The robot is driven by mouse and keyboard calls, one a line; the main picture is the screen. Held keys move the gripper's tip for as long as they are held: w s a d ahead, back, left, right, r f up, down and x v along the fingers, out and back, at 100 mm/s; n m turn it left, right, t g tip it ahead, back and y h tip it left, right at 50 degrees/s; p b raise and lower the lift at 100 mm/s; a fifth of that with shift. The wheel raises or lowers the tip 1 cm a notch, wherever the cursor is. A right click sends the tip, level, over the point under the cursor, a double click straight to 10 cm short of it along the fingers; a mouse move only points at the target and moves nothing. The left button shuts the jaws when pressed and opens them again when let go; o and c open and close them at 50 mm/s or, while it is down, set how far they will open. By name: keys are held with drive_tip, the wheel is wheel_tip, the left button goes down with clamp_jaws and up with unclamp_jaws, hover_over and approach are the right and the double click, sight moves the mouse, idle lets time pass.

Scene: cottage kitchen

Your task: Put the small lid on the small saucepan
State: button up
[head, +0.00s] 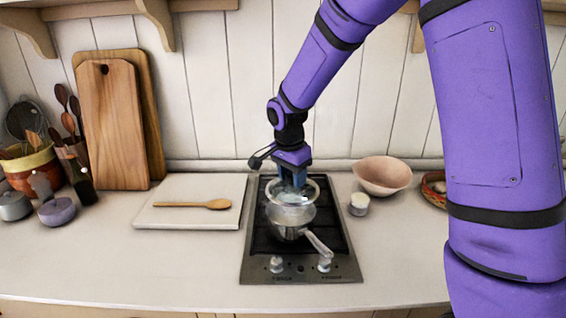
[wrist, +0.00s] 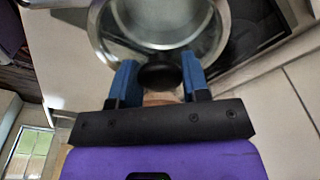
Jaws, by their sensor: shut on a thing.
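The small saucepan (head: 288,232) stands on the hob, its handle pointing to the lower right in the head view. The small lid (head: 311,193) is glass with a pale metal rim. My gripper (head: 292,182) is shut on the lid's dark knob, which shows between the blue fingers in the wrist view (wrist: 160,76). The lid looks roughly level. It is over the back part of the saucepan in the head view and overlaps its rim there. I cannot tell whether lid and pan touch. The fingers hide part of the lid.
The black hob (head: 258,240) has two knobs at its front. A white board (head: 170,217) with a wooden spoon (head: 192,204) lies left. A small white jar (head: 359,204) and a pinkish bowl (head: 382,176) stand right. The front counter is clear.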

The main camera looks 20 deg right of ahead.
sight(289, 175)
drive_tip(key=shift+w+f, duration=0.15)
drive_tip(key=shift+w, duration=0.25)
drive_tip(key=shift+f, duration=2.75)
drive_tip(key=shift+f, duration=0.45)
drive_tip(key=o, duration=0.9)
drive_tip(key=shift+a+r, duration=0.1)
drive_tip(key=shift+s+a+r, duration=0.1)
drive_tip(key=shift+a+r, duration=0.05)
drive_tip(key=shift+r, duration=1.45)
drive_tip(key=shift+s+a+r, duration=0.1)
drive_tip(key=shift+a+r, duration=0.1)
drive_tip(key=shift+r, duration=1.45)
drive_tip(key=shift+s+a+r, duration=0.1)
drive_tip(key=shift+a+r, duration=0.05)
drive_tip(key=shift+r, duration=1.95)
